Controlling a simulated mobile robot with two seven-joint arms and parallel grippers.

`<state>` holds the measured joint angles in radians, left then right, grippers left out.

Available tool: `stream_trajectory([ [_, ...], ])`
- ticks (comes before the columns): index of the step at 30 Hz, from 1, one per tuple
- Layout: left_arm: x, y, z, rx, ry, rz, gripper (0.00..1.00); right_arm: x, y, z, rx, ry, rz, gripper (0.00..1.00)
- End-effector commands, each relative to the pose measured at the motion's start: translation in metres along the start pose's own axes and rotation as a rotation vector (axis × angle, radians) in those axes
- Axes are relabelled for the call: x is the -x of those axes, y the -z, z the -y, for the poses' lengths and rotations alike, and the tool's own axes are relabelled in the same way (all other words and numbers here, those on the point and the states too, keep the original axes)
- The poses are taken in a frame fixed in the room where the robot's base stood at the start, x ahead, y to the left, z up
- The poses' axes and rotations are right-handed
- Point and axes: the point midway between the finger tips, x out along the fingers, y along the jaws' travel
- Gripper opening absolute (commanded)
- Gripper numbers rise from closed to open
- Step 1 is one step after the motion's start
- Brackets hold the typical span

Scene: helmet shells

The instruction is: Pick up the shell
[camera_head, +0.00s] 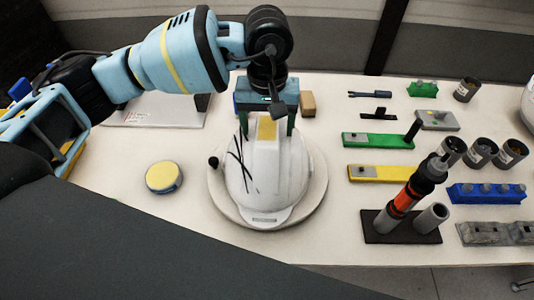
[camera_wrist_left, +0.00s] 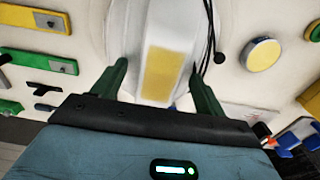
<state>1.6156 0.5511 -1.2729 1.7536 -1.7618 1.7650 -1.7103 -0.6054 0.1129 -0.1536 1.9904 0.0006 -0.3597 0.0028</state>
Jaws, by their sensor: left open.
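The white helmet shell (camera_head: 270,180) rests on a round pale base (camera_head: 309,205) on the table. It has a yellow patch on top and dark cables along its left side. My left gripper (camera_head: 267,128) is over the far end of the shell, pointing down. In the left wrist view, the gripper (camera_wrist_left: 160,85) is open, with one green finger on each side of the shell (camera_wrist_left: 150,35) near the yellow patch. I cannot tell whether the fingers touch the shell. My right gripper is not in view.
A round yellow-topped puck (camera_head: 163,177) lies left of the shell. To the right are a green fixture (camera_head: 377,141), a yellow fixture (camera_head: 380,173), a tool in a dark stand (camera_head: 402,205), a blue rack (camera_head: 487,194) and several cups. The table's near middle is clear.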

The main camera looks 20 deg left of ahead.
Motion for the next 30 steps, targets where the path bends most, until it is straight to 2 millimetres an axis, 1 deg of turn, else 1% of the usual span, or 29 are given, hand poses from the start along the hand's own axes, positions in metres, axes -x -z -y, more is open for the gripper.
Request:
stream_trajectory([
  [5, -0.0002, 0.0002, 0.0001, 0.001, 0.0, 0.0, 0.73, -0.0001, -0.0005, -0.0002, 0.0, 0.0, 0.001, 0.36],
  [21, -0.0001, 0.0001, 0.0001, 0.001, 0.0, 0.001, 0.02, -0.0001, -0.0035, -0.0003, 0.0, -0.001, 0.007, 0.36],
  [22, -0.0001, 0.0001, 0.0001, 0.001, 0.0, 0.001, 0.0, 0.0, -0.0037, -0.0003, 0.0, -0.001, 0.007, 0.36],
  [30, 0.001, 0.0002, -0.0001, 0.0, -0.001, 0.0, 0.0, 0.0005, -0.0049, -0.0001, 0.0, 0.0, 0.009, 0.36],
])
